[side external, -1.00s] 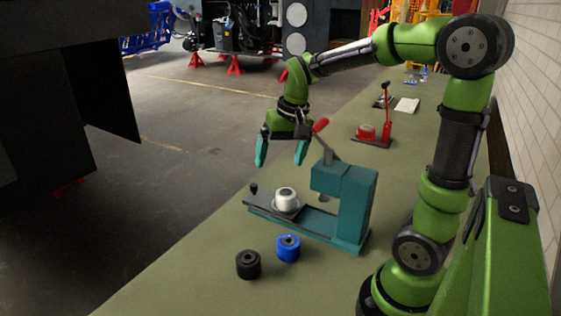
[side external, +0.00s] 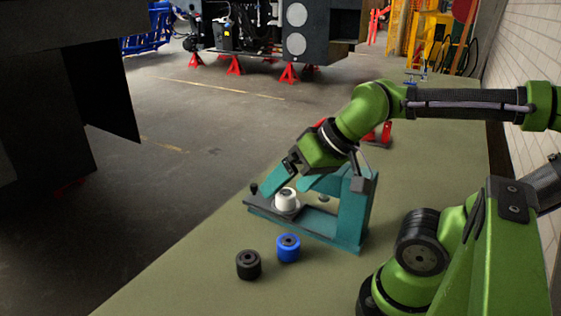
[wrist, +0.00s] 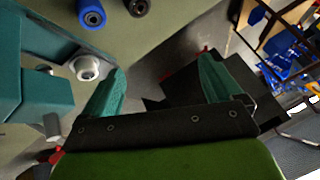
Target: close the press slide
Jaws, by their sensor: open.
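The teal press (side external: 352,215) stands on the bench, with its slide (side external: 262,208) drawn out to the left. A white round part (side external: 286,199) sits on the slide, outside the press head. A small dark knob (side external: 253,188) stands at the slide's outer end. My gripper (side external: 284,189) is open, tilted down over the slide's outer end close to the white part. In the wrist view, my gripper's fingers (wrist: 162,63) are spread wide with nothing visible between them. The white part (wrist: 87,68) is just outside the left finger there. Contact cannot be told.
A blue roller (side external: 288,248) and a black roller (side external: 248,264) stand on the bench in front of the press. A red-handled device (side external: 383,136) is farther back, partly hidden by my arm. The bench (side external: 190,270) is clear at front left, and its edge runs close beside the slide.

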